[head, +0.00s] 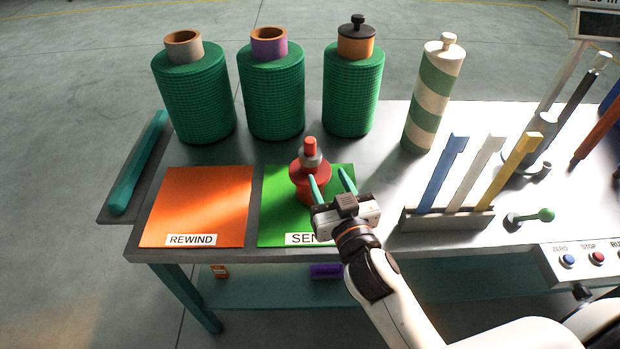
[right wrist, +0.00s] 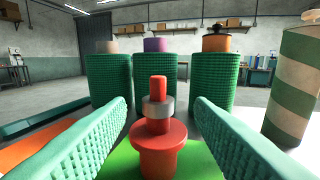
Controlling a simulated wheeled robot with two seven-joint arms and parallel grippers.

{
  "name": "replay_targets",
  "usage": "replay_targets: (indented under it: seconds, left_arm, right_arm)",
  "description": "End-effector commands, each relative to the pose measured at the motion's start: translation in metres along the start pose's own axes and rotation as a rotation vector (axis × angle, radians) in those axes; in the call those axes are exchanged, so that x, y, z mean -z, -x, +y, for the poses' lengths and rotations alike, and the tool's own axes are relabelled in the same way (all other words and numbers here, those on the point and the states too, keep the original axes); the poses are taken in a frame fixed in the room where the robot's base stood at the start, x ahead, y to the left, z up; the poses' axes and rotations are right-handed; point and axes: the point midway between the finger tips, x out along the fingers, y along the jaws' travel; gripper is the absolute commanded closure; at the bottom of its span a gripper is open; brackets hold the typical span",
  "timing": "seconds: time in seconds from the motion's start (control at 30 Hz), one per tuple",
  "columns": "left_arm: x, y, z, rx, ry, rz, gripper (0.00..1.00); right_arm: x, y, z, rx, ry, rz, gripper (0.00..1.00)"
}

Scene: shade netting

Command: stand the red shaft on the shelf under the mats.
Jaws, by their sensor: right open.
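The red shaft (head: 303,172), with a wide flange and a grey collar, stands upright on the green mat (head: 273,210), whose label is partly hidden by my gripper. The orange mat (head: 197,200), labelled REWIND, lies to its left. My right gripper (head: 330,182) is open at the near side of the shaft. In the right wrist view the shaft (right wrist: 158,148) shows ahead between the two spread teal fingers, with a visible gap on each side. The teal shelf (head: 262,292) runs below the tabletop under the mats. My left gripper is not in view.
Several green netting rolls (head: 276,92) stand along the table's back, beside a striped roll (head: 435,92). A rack (head: 445,219) with coloured bars stands right of my gripper. A small orange box (head: 219,271) and a purple item (head: 325,271) are on the shelf, with bare space between them.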

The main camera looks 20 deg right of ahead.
Motion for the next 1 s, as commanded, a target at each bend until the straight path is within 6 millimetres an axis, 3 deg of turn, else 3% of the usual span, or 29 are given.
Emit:
replay_targets:
  seconds: [0.4,0.57,0.83,1.0]
  left_arm:
    - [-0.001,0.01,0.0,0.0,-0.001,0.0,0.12]
    - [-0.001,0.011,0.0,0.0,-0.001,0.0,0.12]
    - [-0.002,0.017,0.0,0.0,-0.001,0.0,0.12]
    - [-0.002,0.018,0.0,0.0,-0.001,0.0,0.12]
  right_arm:
    - [-0.005,-0.061,0.002,-0.008,0.003,-0.018,0.52]
    - [-0.004,-0.071,0.002,-0.007,0.001,-0.016,0.52]
    - [-0.004,-0.108,0.003,-0.007,0.003,-0.016,0.52]
    - [-0.003,-0.12,0.003,-0.007,0.002,-0.015,0.52]
